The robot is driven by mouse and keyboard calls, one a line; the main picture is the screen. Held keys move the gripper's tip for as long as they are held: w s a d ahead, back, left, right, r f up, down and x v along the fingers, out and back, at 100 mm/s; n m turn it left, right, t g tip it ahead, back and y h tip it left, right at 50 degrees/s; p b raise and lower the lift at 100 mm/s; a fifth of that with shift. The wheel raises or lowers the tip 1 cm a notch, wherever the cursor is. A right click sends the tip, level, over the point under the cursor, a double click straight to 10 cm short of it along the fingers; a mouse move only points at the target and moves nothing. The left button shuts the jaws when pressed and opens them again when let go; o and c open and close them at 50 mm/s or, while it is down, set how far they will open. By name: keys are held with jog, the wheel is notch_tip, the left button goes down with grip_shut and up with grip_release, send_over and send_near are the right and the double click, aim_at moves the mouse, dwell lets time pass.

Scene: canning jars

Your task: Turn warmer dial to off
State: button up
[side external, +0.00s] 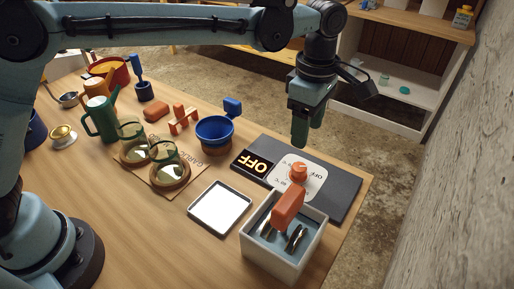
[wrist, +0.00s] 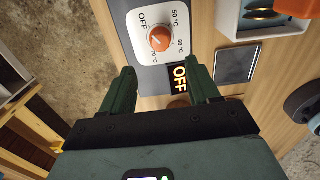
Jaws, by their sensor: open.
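The orange warmer dial (side external: 298,171) sits on a white plate (side external: 314,184) on the flat dark warmer (side external: 348,190). In the wrist view the dial (wrist: 159,38) has a small pale mark, with OFF and temperature labels around it. Exactly which label the mark points to is hard to tell. A black display (side external: 254,165) on the warmer reads OFF in lit letters. My gripper (side external: 300,140) is above the warmer, just behind the dial in the side view. In the wrist view my gripper (wrist: 162,80) has its fingers apart, empty, and clear of the dial.
A blue funnel (side external: 215,130) and two glass jars (side external: 166,152) stand farther left.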

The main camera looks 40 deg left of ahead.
jog(key=shift+r, duration=0.85)
jog(key=s+a+r+m+t+h, duration=0.1)
jog(key=s+a+r+m+t, duration=0.2)
jog(key=a, duration=0.5)
jog(key=s+a+r+m, duration=0.1)
jog(key=s+a+m, duration=0.1)
jog(key=a+m, duration=0.45)
jog(key=s+a+f+m+t+y, duration=0.1)
jog(key=s+a+f+m+t, duration=0.3)
jog(key=s+a+m, duration=0.4)
jog(key=s+a+f, duration=0.1)
jog(key=a, duration=0.1)
jog(key=shift+s+a+m, duration=0.3)
jog(key=shift+a+m, duration=0.05)
jog(key=shift+a, duration=0.05)
